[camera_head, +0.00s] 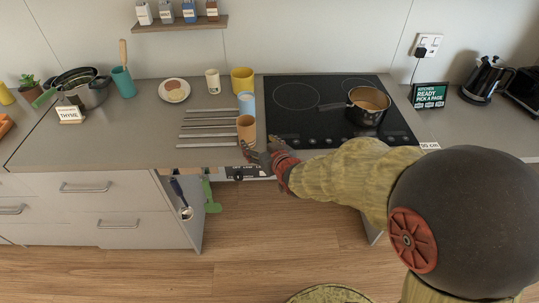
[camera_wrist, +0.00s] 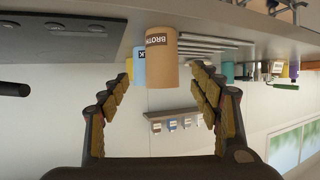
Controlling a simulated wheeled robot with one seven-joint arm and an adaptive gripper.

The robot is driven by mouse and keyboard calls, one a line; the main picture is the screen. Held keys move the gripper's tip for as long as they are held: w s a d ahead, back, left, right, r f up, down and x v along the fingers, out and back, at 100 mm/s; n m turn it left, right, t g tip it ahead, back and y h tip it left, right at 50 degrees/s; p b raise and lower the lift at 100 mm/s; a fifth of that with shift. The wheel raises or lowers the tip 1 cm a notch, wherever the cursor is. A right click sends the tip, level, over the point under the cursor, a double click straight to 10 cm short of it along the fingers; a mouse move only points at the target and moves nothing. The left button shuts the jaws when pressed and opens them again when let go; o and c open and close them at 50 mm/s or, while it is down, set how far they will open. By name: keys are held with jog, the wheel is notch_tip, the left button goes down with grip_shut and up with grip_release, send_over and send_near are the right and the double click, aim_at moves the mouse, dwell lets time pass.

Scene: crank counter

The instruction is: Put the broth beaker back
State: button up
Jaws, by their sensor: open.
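The broth beaker (camera_head: 246,127) is a tan-orange cup standing upright on the counter, just left of the hob. In the wrist view, which looks upside down, its brown BROTH label shows on the beaker (camera_wrist: 163,65). My gripper (camera_head: 260,149) is at the counter's front edge, close in front of the beaker. Its fingers are open and empty. In the wrist view the beaker appears between the spread fingers (camera_wrist: 163,78), with clear gaps on both sides; I cannot tell how deep it sits between them.
A light-blue cup (camera_head: 246,103) stands right behind the beaker. A yellow cup (camera_head: 242,80) and a cream cup (camera_head: 213,82) stand farther back. Metal strips (camera_head: 207,123) lie to the left. A pot (camera_head: 368,106) sits on the black hob (camera_head: 290,117). A wall shelf (camera_head: 180,24) holds labelled containers.

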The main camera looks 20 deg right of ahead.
jog(key=s+d+r+g+h, duration=0.1)
jog(key=s+r+g+h, duration=0.15)
jog(key=s+r, duration=0.6)
jog(key=s+a+r+m+g+y, duration=0.1)
jog(key=s+g, duration=0.4)
jog(key=s, duration=1.6)
jog(key=shift+a+r, duration=0.55)
jog(key=shift+r, duration=0.15)
